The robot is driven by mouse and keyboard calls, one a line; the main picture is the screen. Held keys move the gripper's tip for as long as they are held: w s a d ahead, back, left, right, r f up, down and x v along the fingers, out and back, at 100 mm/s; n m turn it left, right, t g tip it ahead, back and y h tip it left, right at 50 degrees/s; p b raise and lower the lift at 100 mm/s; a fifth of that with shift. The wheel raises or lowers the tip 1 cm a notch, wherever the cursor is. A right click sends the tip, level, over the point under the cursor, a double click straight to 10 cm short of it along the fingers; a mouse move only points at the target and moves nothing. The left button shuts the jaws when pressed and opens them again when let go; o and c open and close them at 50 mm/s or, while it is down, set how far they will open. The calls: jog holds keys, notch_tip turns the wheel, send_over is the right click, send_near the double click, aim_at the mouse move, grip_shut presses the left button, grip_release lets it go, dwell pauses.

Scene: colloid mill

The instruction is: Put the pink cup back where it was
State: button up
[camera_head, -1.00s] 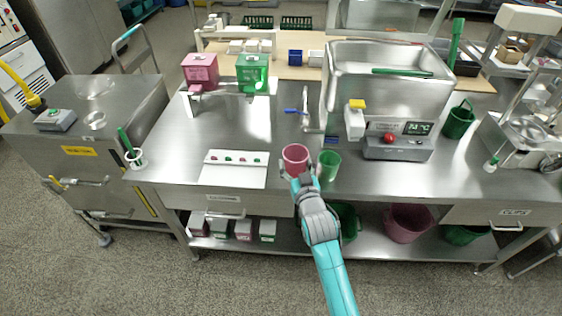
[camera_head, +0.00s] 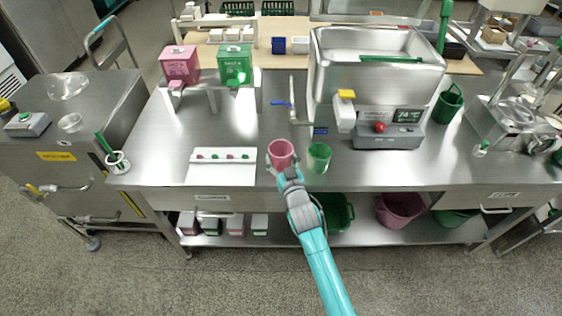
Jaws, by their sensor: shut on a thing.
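The pink cup (camera_head: 281,152) is upright at the front middle of the steel table. My gripper (camera_head: 282,167) reaches it from the front edge and is shut on it. The gap under the cup is hidden, so I cannot tell whether its base touches the table. The green cup (camera_head: 319,158) stands upright just right of the pink cup, apart from my gripper.
A white board with small coloured pieces (camera_head: 222,166) lies left of the cup. Pink (camera_head: 180,65) and green (camera_head: 235,64) dispensers stand behind. The steel mill tank (camera_head: 372,95) and its control box (camera_head: 388,137) are right. The table between board and dispensers is clear.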

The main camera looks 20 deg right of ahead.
jog(key=shift+f, duration=0.75)
jog(key=o, duration=1.2)
jog(key=shift+f, duration=0.1)
jog(key=s, duration=0.8)
jog(key=s+r, duration=0.1)
jog(key=s, duration=0.3)
jog(key=shift+a, duration=0.2)
